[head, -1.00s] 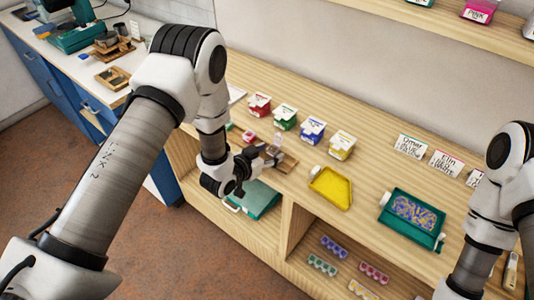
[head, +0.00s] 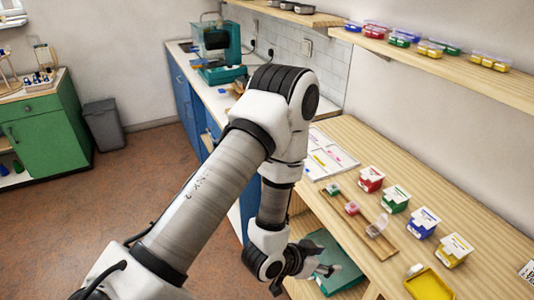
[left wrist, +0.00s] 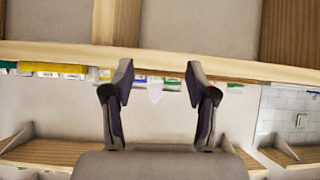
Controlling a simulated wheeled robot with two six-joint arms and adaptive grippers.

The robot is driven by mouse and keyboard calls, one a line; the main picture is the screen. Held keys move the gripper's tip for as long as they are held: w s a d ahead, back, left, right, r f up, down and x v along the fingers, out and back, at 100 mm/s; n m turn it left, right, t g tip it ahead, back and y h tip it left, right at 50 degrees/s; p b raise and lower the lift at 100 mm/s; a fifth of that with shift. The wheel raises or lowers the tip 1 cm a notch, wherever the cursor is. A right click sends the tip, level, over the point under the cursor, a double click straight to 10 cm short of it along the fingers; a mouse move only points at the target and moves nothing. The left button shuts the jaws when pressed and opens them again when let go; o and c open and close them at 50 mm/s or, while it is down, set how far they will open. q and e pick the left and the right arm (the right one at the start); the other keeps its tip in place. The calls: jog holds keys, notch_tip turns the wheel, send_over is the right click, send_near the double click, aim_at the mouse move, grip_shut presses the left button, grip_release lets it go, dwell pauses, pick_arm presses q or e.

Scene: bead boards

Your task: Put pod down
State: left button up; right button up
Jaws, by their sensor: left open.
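Three small pods sit along a narrow wooden rack on the worktop in the head view: a green one (head: 333,188), a red one (head: 352,208) and a clear one (head: 377,227) with its lid tilted up. My left gripper (head: 328,271) is open and empty, in front of the worktop edge and apart from the rack. Its two fingers (left wrist: 157,85) stand apart in the left wrist view. A pale, blurred shape (left wrist: 154,93) shows between them in the distance; I cannot tell what it is. My right gripper is out of view.
Red (head: 371,179), green (head: 395,198), blue (head: 423,222) and yellow (head: 455,250) boxes stand behind the rack. A yellow tray (head: 430,283) is at the right. A white sheet (head: 325,158) lies left. A teal case (head: 335,265) is below the worktop.

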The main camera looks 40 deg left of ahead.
pick_arm(q)
jog(key=s+a+f+n+g+y, duration=0.1)
jog(key=s+f+g, duration=0.4)
jog(key=s, duration=0.5)
jog(key=s+a+f+n+g+y, duration=0.2)
jog(key=s+f+g, duration=0.3)
jog(key=s+f, duration=0.4)
jog(key=shift+s+f+n, duration=0.3)
jog(key=shift+s+f, duration=0.1)
jog(key=shift+s, duration=0.85)
